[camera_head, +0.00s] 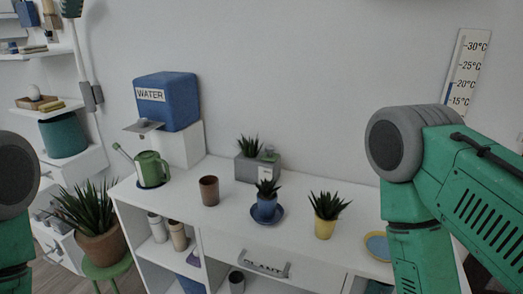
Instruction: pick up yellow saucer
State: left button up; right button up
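The yellow saucer (377,246) lies flat on the white desk top at the right, near its front edge. Its rim is yellow and its inside looks bluish-grey. Its right side is hidden behind my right arm. A yellow pot with a spiky plant (326,214) stands to the left of the saucer, apart from it. My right arm comes down at the right edge of the view, and its gripper is out of the picture. My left arm shows at the left edge, and its gripper is also out of the picture.
A blue pot (265,207) stands on a blue saucer. A brown cup (209,190), a green watering can (152,169), a grey planter (252,167) and a blue water tank (167,101) are farther left. A potted plant (98,229) stands on a green stool.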

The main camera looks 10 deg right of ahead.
aim_at(375, 243)
jog(key=z, duration=1.25)
jog(key=k+j+u, duration=0.15)
jog(key=u, duration=1.05)
jog(key=z, duration=1.3)
